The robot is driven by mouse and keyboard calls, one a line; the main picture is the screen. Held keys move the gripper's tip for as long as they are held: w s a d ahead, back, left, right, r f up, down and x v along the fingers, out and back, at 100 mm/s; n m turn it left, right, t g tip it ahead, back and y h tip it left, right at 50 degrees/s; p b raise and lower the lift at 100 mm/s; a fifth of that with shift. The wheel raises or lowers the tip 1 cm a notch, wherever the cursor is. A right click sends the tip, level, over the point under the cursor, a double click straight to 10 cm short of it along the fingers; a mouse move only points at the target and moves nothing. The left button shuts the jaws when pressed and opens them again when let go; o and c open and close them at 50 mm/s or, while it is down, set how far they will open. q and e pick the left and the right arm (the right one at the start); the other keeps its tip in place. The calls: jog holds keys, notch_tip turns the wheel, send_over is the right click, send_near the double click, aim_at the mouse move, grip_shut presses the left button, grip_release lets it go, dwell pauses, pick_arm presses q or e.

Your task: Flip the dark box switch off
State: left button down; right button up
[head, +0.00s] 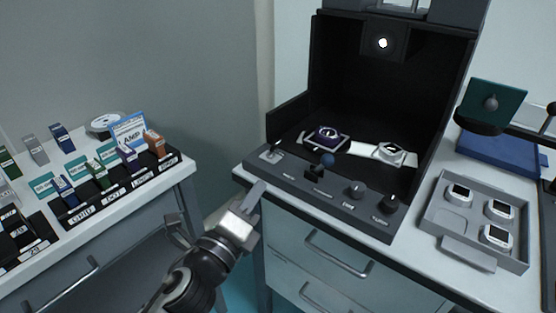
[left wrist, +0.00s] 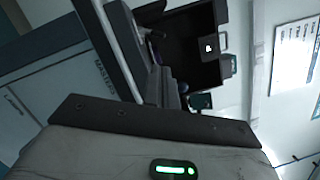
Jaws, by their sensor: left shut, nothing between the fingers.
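The dark box (head: 345,75) is an open-fronted black booth on the right-hand table, with a lit white lamp (head: 383,43) at its top. It also shows in the left wrist view (left wrist: 185,50). A grey control panel (head: 325,193) runs along its front. A small metal toggle switch (head: 275,148) stands at the panel's left end; I cannot tell its on or off position. My left gripper (head: 256,190) is shut and empty, in front of and below the panel's left end, apart from the switch. My right gripper is not in view.
Watches lie inside the booth. A grey tray (head: 455,240) with 3 watches is at right. The left table (head: 160,190) holds labelled racks; a gap separates the tables.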

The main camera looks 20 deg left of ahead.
aim_at(275, 174)
pick_arm(q)
jog(key=w, duration=0.5)
jog(key=w+d+r+p, duration=0.1)
jog(key=w, duration=0.2)
jog(key=shift+w+d, duration=0.1)
jog(key=shift+w, duration=0.2)
jog(key=shift+w+d+r, duration=0.1)
jog(key=shift+w, duration=0.5)
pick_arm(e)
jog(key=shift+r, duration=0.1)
pick_arm(q)
jog(key=shift+r, duration=0.1)
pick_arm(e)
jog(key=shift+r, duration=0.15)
pick_arm(q)
jog(key=shift+p, duration=0.4)
jog(key=shift+r+n, duration=0.1)
jog(key=shift+n, duration=0.4)
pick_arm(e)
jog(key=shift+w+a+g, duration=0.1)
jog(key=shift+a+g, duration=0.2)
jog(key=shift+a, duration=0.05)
